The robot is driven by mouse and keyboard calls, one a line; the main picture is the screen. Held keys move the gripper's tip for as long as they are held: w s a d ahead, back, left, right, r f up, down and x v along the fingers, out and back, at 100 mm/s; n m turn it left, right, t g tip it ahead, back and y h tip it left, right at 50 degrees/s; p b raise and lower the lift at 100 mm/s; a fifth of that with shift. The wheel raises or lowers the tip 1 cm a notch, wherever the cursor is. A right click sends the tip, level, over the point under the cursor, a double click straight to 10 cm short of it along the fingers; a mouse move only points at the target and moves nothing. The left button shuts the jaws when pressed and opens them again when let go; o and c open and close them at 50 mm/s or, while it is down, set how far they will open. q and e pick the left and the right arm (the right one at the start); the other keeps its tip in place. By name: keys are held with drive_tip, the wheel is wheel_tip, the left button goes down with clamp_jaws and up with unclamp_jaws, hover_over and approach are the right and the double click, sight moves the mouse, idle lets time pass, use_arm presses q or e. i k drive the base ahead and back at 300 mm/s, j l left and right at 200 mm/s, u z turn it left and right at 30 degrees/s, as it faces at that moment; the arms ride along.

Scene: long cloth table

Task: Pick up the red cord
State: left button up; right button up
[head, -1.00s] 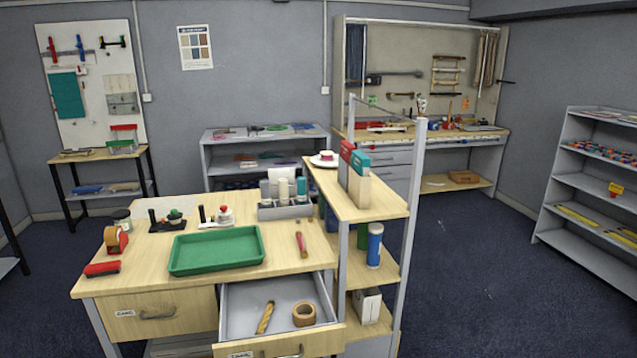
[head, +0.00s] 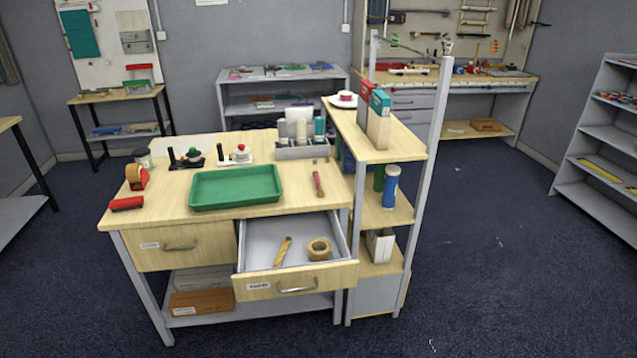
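A slim red bundle (head: 318,183) lies on the right part of the wooden desk top (head: 165,215), right of the green tray (head: 235,202). It looks like the red cord, but it is too small to be sure. A white spool with a red band (head: 343,99) sits on top of the shelf unit beside the desk. Neither of my grippers shows in the head view.
An open drawer (head: 268,226) juts from the desk front, holding a twisted tan bundle (head: 283,251) and a tape roll (head: 319,248). The shelf unit (head: 400,145) stands at the desk's right.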

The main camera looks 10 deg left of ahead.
sight(316, 173)
drive_tip(key=z, duration=0.2)
drive_tip(key=i+j+z, duration=0.25)
drive_tip(key=j+z, duration=0.55)
drive_tip(key=j, duration=0.2)
drive_tip(key=i, duration=0.05)
